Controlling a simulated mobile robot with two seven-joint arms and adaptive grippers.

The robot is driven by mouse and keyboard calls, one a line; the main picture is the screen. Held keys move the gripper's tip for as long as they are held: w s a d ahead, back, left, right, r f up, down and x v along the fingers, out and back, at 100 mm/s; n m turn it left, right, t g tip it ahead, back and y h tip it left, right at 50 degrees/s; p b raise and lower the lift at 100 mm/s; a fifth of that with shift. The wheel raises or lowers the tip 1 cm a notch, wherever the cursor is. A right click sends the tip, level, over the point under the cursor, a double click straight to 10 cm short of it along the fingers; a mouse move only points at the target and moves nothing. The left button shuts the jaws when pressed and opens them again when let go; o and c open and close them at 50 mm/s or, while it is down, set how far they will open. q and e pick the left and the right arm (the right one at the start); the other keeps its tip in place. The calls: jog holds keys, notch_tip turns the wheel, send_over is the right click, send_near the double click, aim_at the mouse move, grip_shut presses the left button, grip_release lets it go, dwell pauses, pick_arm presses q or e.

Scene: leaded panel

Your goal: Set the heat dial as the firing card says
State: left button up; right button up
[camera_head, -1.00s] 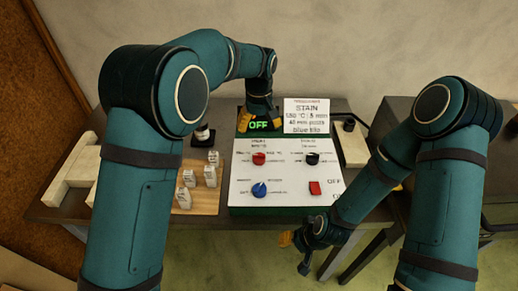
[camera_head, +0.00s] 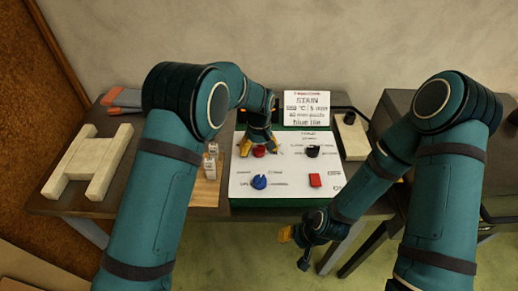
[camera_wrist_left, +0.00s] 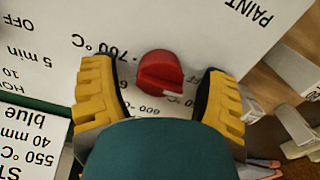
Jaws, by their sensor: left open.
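The red dial (camera_head: 258,152) is on the white control panel (camera_head: 285,187), at its back left. In the left wrist view the red dial (camera_wrist_left: 160,72) has °C marks beside it, with 700 and 600 readable. My left gripper (camera_head: 260,146) is open, with its yellow fingers on either side of the red dial and gaps showing to both. The firing card (camera_head: 307,108) stands behind the panel and reads STAIN, 5 min, 40 mm posts, blue tile; in the left wrist view the card (camera_wrist_left: 28,150) shows 550 °C. My right gripper (camera_head: 294,249) hangs in front of the panel.
The panel also has a black knob (camera_head: 312,151), a blue knob (camera_head: 259,182) and a red switch (camera_head: 315,180). White posts (camera_head: 211,160) stand on a wooden board at left, partly behind my left arm. A pale H-shaped frame (camera_head: 88,162) lies further left.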

pick_arm(q)
jog(key=c, duration=1.2)
jog(key=shift+m, duration=0.4)
jog(key=m, duration=0.3)
jog(key=shift+m, duration=2.5)
